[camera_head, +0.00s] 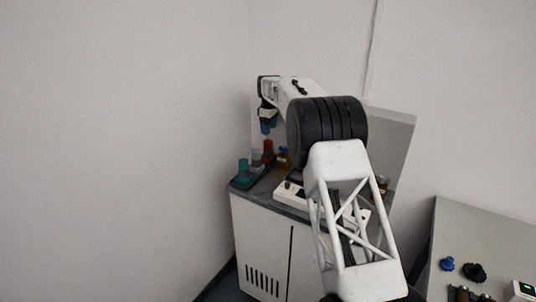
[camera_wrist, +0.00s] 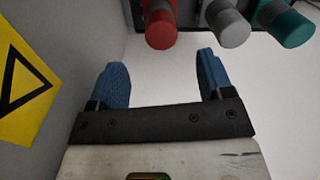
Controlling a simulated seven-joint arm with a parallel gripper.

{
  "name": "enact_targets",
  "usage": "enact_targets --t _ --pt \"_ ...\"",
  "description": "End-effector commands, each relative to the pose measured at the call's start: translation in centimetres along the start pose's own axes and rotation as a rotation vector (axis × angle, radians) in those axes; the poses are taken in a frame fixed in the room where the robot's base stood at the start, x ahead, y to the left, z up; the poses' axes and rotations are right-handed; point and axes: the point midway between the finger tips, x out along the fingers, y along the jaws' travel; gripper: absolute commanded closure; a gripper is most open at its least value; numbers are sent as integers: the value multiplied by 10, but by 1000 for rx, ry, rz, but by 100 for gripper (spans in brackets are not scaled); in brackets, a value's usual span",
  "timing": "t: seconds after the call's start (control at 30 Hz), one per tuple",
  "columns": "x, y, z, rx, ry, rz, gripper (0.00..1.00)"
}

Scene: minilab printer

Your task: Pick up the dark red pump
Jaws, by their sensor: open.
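The dark red pump (camera_head: 268,149) stands on the cabinet top near the back corner, in a group with a grey one and a teal one. In the wrist view the red pump (camera_wrist: 161,28) is at the top, ahead of my fingers and roughly between them. My gripper (camera_head: 268,127) is above and close to the red pump in the head view. In the wrist view my gripper (camera_wrist: 160,80) shows two blue fingers spread apart with nothing between them. The lower part of the pump is cut off by the wrist view's top edge.
Right of the red pump in the wrist view are a grey pump (camera_wrist: 228,27) and a teal pump (camera_wrist: 287,25). A white device (camera_head: 292,197) lies on the cabinet (camera_head: 262,240). Walls stand close behind.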

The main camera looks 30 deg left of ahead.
Motion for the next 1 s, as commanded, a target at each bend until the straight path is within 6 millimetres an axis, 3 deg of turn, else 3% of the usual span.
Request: enact_targets --t 0.43,0.73,1.0 --pt "3 0 -2 -3 0 0 26" --pt "25 0 -2 -3 -1 -1 26" --pt "28 0 -2 -3 0 0 26"
